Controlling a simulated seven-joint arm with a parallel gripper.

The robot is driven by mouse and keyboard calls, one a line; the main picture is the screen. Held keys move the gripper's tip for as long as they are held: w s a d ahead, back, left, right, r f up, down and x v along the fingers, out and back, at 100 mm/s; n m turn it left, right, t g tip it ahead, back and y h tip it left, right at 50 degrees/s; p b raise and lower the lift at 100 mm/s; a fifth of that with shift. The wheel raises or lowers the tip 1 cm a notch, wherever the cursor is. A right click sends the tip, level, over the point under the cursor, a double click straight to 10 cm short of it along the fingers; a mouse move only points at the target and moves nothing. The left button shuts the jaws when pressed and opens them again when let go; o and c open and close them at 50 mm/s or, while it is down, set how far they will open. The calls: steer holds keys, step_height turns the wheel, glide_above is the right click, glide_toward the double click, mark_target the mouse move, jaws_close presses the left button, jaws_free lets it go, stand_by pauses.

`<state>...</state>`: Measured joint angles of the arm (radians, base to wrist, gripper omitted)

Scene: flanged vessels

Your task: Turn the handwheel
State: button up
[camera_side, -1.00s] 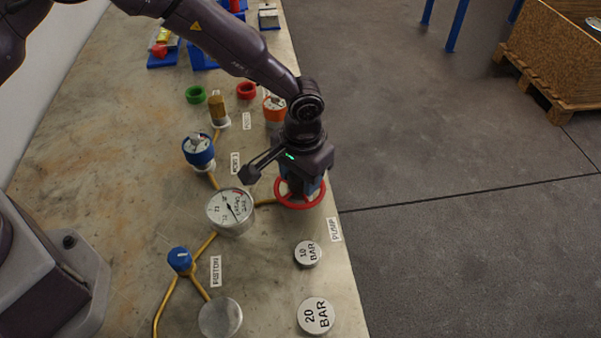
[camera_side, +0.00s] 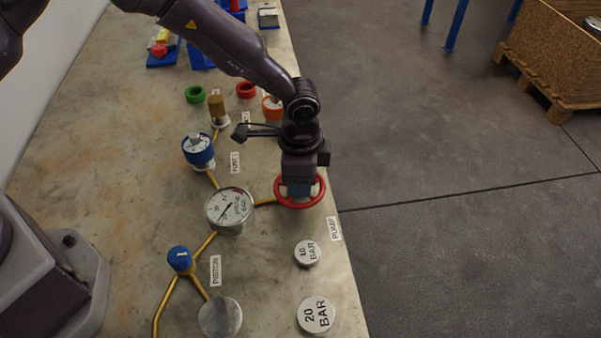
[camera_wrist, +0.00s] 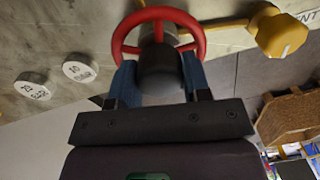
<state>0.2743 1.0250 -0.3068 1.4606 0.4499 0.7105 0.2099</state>
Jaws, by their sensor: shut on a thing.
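The red handwheel (camera_side: 300,204) sits on the pump near the right edge of the table. My gripper (camera_side: 299,186) is above it, pointing down, with its fingers at the wheel's middle. In the wrist view the red handwheel (camera_wrist: 160,13) shows its rim and spokes around a dark rounded hub (camera_wrist: 160,68). The blue fingers of my gripper (camera_wrist: 158,80) are shut on this hub, one on each side, inside the rim. In the side view the hub is hidden by my gripper.
A round pressure gauge (camera_side: 230,209) stands left of the handwheel. Weights marked 10 BAR (camera_side: 307,253) and 20 BAR (camera_side: 316,315) lie in front. A blue-topped valve (camera_side: 180,260), a blue gauge (camera_side: 198,150) and yellow pipes are to the left.

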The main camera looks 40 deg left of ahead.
steer(key=shift+m, duration=1.3)
steer(key=o, duration=0.9)
steer(key=shift+o, duration=0.2)
step_height(320, 180, up, 13)
steer(key=shift+s, duration=0.25)
